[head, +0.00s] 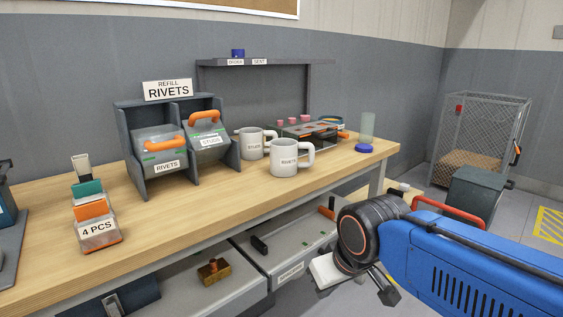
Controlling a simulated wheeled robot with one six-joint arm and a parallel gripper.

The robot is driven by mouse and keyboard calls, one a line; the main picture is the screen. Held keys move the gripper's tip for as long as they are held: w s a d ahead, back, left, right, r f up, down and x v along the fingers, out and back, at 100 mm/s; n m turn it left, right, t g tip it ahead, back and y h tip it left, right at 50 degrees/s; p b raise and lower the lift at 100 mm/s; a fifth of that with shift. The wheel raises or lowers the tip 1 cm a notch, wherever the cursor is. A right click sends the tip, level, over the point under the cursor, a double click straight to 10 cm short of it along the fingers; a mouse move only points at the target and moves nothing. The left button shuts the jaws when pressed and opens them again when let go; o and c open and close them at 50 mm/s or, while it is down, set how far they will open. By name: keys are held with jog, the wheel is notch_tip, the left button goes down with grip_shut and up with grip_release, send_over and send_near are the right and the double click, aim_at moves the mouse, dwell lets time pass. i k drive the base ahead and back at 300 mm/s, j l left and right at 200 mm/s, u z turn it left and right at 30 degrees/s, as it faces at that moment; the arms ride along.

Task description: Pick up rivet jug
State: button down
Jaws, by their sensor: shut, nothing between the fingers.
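The rivet jug (284,161) is a light grey mug with a RIVETS label and a handle on its right. It stands upright on the wooden bench top, near the front edge. A similar jug labelled STUDS (250,143) stands just behind it to the left. My gripper (382,290) is shut and empty, low in front of the bench, below and to the right of the rivet jug and well apart from it. My wrist partly hides the gripper.
A refill rack (126,140) with two orange-handled bins stands left of the jugs. A fixture tray (312,132), a blue lid (364,148) and a clear cylinder (368,126) are to the right. Open drawers (290,262) jut out below the bench. The bench front by the jug is clear.

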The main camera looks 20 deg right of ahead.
aim_at(284, 163)
jog(key=j, duration=0.7)
jog(key=j+z, duration=0.4)
jog(key=j, duration=0.3)
jog(key=k+j+z, duration=0.1)
jog(key=j+z, duration=0.3)
jog(key=j, duration=0.25)
jog(key=z, duration=0.45)
